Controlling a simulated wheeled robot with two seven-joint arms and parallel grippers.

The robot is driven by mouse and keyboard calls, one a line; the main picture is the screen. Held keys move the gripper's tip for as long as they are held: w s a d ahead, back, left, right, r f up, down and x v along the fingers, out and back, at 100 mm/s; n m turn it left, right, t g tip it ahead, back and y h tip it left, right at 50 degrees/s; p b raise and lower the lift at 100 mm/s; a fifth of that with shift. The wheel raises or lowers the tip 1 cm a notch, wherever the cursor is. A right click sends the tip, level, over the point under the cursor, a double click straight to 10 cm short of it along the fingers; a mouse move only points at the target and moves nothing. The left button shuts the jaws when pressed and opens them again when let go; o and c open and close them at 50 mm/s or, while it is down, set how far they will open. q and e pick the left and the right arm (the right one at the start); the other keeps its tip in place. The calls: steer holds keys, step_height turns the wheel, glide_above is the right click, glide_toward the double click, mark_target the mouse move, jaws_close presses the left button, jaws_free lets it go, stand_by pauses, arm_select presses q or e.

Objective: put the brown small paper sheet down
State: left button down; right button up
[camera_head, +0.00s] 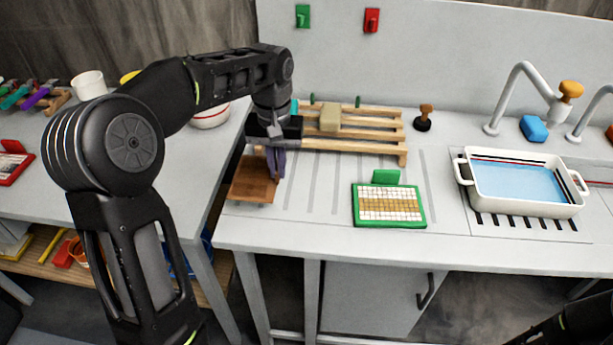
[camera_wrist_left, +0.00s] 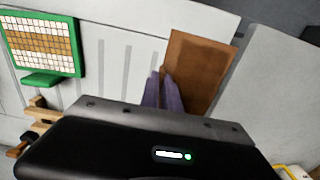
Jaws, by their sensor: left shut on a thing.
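The brown small paper sheet (camera_head: 252,184) is at the left end of the sink counter in the head view. It looks flat and square, and it also shows in the left wrist view (camera_wrist_left: 203,66). My left gripper (camera_head: 275,176) points down at the sheet's right edge, its purple-grey fingers shut on that edge. In the left wrist view the fingers (camera_wrist_left: 164,92) overlap the sheet's edge. I cannot tell whether the sheet touches the counter. Of my right arm only a dark part shows at the lower right corner; its gripper is out of view.
A wooden rack (camera_head: 350,146) with a tan block (camera_head: 330,117) stands behind my left gripper. A green-framed mosaic panel (camera_head: 389,205) lies to the right on the ribbed counter (camera_head: 320,217). A white basin of water (camera_head: 523,206) sits farther right. A gap separates the left table (camera_head: 130,200).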

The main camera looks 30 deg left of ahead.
arm_select(q)
step_height(320, 180, down, 4)
steer(key=shift+f, duration=0.15)
steer(key=shift+f+p, duration=0.5)
steer(key=shift+f, duration=1.35)
steer(key=shift+f, duration=0.15)
steer(key=c, duration=1.6)
jaws_free()
